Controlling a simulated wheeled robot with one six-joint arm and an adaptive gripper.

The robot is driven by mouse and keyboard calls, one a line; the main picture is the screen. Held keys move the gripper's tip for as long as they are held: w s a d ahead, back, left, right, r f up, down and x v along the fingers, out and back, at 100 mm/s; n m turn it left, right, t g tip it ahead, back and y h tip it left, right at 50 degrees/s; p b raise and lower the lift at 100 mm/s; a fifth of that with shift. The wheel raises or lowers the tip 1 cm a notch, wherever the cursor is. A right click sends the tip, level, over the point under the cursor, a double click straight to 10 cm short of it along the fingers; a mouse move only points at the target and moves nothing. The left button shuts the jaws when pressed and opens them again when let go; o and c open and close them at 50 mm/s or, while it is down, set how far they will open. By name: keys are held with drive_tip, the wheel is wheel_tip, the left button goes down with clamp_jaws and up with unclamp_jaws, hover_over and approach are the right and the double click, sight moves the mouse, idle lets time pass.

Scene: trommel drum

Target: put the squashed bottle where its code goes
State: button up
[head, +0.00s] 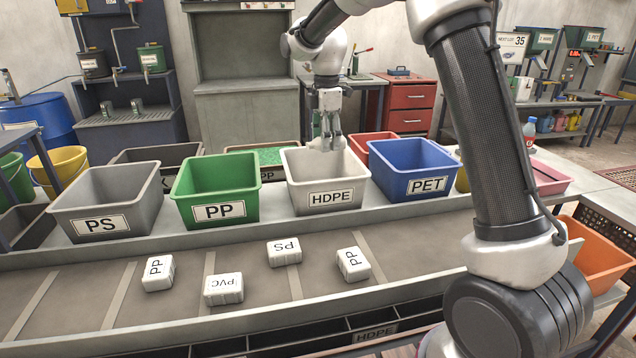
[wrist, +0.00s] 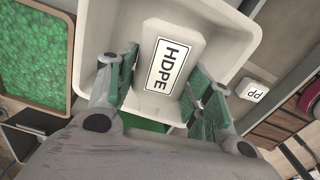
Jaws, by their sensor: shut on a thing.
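My gripper (wrist: 163,88) is shut on a white squashed bottle (wrist: 148,75) whose label reads HDPE in the wrist view. The bottle is between the green finger pads, over the open white bin. In the head view my gripper (head: 326,136) is above that white bin (head: 324,196), which is labelled HDPE. Its inside also shows around the bottle in the wrist view. In the head view the bottle is hard to tell from the gripper and the bin.
The green PP bin (head: 217,190) stands left of the HDPE bin, with the grey PS bin (head: 109,201) farther left. The blue PET bin (head: 413,171) stands to the right. Several white labelled blocks, such as a PVC one (head: 223,289), lie on the belt in front.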

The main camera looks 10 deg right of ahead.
drive_tip(key=shift+f, duration=2.15)
drive_tip(key=o, duration=0.8)
drive_tip(key=shift+o, duration=0.2)
wheel_tip(320, 180, up, 12)
drive_tip(key=shift+r, duration=0.1)
